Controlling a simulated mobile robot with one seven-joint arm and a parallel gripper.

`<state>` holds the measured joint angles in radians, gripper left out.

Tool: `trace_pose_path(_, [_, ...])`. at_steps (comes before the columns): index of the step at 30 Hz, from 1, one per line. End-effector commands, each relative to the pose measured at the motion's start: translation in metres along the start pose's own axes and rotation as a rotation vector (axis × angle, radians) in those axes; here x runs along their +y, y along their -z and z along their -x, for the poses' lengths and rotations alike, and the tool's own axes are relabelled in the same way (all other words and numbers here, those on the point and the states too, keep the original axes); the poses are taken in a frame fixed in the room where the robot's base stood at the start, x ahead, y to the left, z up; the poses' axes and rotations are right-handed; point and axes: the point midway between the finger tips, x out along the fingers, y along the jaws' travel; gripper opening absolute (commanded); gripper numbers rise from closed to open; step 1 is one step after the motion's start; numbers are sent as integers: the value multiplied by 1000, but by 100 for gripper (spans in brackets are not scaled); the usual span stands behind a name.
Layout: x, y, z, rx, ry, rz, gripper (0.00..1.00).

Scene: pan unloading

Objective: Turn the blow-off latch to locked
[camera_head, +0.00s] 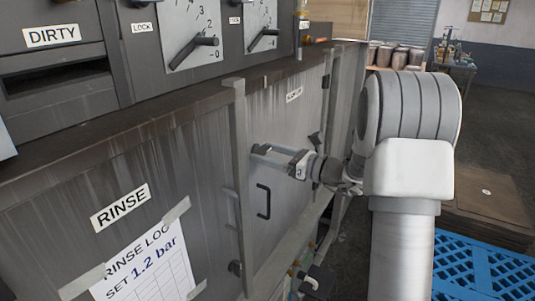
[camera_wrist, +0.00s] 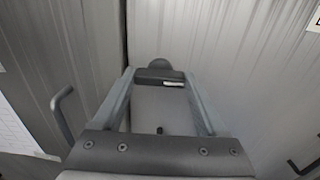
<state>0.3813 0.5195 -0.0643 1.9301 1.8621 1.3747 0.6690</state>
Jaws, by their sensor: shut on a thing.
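My gripper (camera_head: 268,155) reaches left from my arm to the front of the grey cabinet, at the post beside the labelled door panel. In the wrist view its two fingers (camera_wrist: 160,80) are closed on a dark latch handle (camera_wrist: 158,74). The handle lies crosswise between the fingertips, with a rounded hub behind it and a pale mark on its face. In the head view only a small dark part of the latch (camera_head: 261,149) shows at the fingertips. The label on this panel (camera_head: 294,94) is too small to read, and I see no lock marking by the latch.
A black door handle (camera_head: 263,201) is just below my gripper. Another dark latch (camera_head: 315,139) sits to the right. The rinse panel (camera_head: 120,208) bears a taped log sheet (camera_head: 143,262). Dials (camera_head: 195,40) are above. A blue pallet (camera_head: 480,268) lies at the lower right.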

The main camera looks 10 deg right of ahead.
Motion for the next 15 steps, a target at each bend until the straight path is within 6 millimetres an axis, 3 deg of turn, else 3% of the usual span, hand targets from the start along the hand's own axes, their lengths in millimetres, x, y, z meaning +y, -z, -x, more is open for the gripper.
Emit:
trace_pose_path(8, [0, 4, 0, -1, 0, 61, 19])
trace_pose_path(15, [0, 8, 0, -2, 1, 222, 19])
